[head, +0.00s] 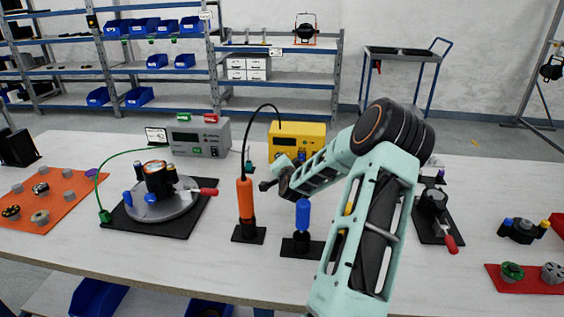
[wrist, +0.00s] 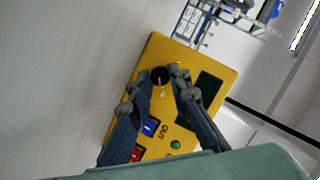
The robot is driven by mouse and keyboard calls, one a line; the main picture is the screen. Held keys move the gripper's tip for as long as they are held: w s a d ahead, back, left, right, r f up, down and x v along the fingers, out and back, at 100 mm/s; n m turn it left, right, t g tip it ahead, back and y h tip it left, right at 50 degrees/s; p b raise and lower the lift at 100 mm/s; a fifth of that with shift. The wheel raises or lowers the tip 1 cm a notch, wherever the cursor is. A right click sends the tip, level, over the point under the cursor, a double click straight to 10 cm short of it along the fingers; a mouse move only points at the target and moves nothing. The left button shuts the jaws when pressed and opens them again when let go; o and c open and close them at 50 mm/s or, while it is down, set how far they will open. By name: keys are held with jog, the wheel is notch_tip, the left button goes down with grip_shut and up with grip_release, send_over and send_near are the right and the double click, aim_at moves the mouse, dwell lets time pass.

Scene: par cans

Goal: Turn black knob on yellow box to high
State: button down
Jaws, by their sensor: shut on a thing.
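The yellow box (head: 312,135) stands at the back middle of the table in the head view, partly hidden by my arm. In the wrist view the yellow box (wrist: 150,62) appears tilted, its front face toward the camera. The black knob (wrist: 160,77) is on that face, near its upper part, between the tips of my gripper (wrist: 161,85). My gripper's fingers are closed around the knob from both sides. The head view also shows my gripper (head: 272,180) in front of the box, where the knob is hidden. The knob's setting marks are too small to read.
A grey box (head: 212,138) stands left of the yellow box. An orange-handled tool (head: 245,205) with a black cable stands upright close by, left of my gripper. A blue-handled tool (head: 303,215) stands beneath my arm. A round plate fixture (head: 165,203) is at left.

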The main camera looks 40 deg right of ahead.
jog(key=c, duration=1.8)
grip_release()
jog(key=shift+r, duration=0.1)
notch_tip(320, 180, up, 10)
jog(key=shift+f, duration=0.1)
